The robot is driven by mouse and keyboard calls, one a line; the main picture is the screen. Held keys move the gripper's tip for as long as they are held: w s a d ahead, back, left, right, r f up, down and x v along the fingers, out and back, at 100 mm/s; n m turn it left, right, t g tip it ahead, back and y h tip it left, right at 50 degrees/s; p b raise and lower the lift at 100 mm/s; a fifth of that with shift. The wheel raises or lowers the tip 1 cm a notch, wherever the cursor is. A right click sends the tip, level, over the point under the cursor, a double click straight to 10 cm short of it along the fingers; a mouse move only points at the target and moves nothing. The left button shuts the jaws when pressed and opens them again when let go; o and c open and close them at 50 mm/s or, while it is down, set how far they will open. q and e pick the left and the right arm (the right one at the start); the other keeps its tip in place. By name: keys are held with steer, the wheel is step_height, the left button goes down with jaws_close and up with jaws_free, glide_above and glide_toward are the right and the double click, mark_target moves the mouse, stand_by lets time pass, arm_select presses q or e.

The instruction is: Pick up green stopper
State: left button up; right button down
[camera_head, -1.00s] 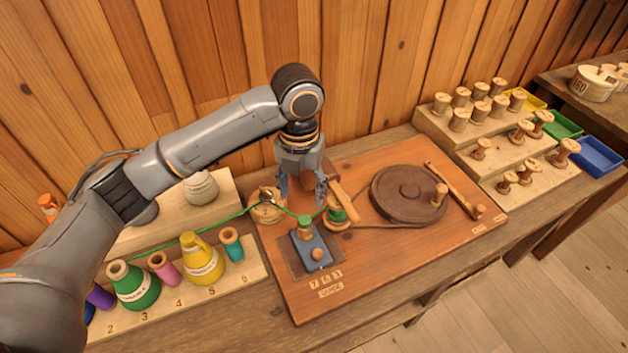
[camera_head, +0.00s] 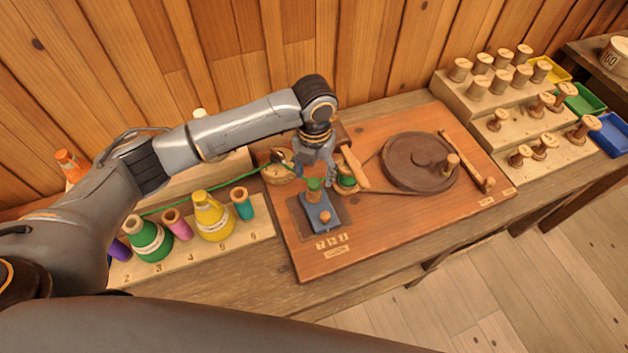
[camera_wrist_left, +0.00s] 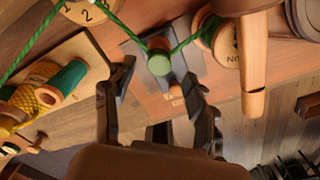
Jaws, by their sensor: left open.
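The green stopper (camera_head: 314,184) sits upright on a wooden peg on the small blue-grey block (camera_head: 322,214) on the wooden board. In the left wrist view the green stopper (camera_wrist_left: 158,63) shows end-on, with green thread beside it. My left gripper (camera_head: 314,175) is open, just above and behind the stopper in the head view. In the left wrist view its fingers (camera_wrist_left: 159,76) stand apart with the stopper between their tips in the picture. I cannot tell whether they touch it. My right gripper is not in view.
Green thread runs from the cone rack (camera_head: 190,258) to a round wooden dial (camera_head: 277,175). A wooden handle (camera_head: 354,167) and green-wound spool (camera_head: 346,182) stand close right of the gripper. A brown wheel (camera_head: 420,162) lies further right. The board's front right is clear.

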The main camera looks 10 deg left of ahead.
mark_target(314, 182)
arm_select(q)
step_height(314, 182, down, 3)
steer(key=shift+f, duration=0.1)
steer(key=c, duration=0.8)
steer(key=shift+c, duration=0.2)
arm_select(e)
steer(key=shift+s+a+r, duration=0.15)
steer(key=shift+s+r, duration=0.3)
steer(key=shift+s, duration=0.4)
